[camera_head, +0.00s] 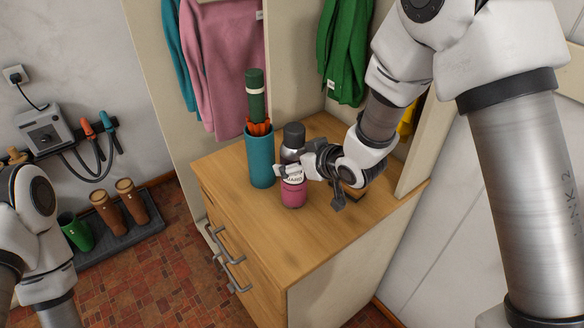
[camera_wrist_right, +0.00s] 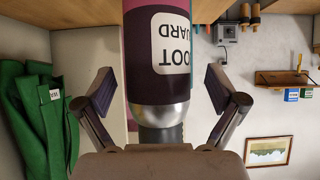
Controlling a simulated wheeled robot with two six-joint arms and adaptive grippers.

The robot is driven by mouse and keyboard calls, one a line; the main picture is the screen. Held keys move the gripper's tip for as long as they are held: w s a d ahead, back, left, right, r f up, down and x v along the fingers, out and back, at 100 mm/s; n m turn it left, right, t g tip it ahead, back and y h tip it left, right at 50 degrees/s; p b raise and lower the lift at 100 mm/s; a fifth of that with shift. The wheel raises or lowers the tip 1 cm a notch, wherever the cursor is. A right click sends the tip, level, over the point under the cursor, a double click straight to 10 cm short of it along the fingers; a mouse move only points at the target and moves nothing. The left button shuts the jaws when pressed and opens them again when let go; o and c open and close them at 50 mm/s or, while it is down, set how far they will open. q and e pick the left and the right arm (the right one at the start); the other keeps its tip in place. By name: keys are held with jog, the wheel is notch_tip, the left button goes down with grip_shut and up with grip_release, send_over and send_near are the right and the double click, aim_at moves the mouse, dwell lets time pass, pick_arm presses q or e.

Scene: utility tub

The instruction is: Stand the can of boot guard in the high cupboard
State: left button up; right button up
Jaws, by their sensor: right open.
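The can of boot guard (camera_head: 293,192) stands upright on the wooden top of a drawer unit. In the right wrist view the can (camera_wrist_right: 158,75) appears upside down between the spread fingers of the right gripper (camera_wrist_right: 160,90), with gaps on both sides. I cannot make out the high cupboard in these frames. My left gripper is out of view; only part of its arm shows.
A teal holder (camera_head: 261,160) with a green rolled item stands just left of the can. The wooden top (camera_head: 285,235) is clear in front. Pink (camera_head: 226,60) and green (camera_head: 345,45) garments hang behind. Boots stand on a dark floor tray (camera_head: 150,212) at left.

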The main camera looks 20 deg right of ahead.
jog(key=shift+x, duration=1)
jog(key=shift+s+d, duration=0.1)
jog(key=shift+d, duration=0.05)
jog(key=c, duration=1.5)
jog(key=shift+r, duration=0.1)
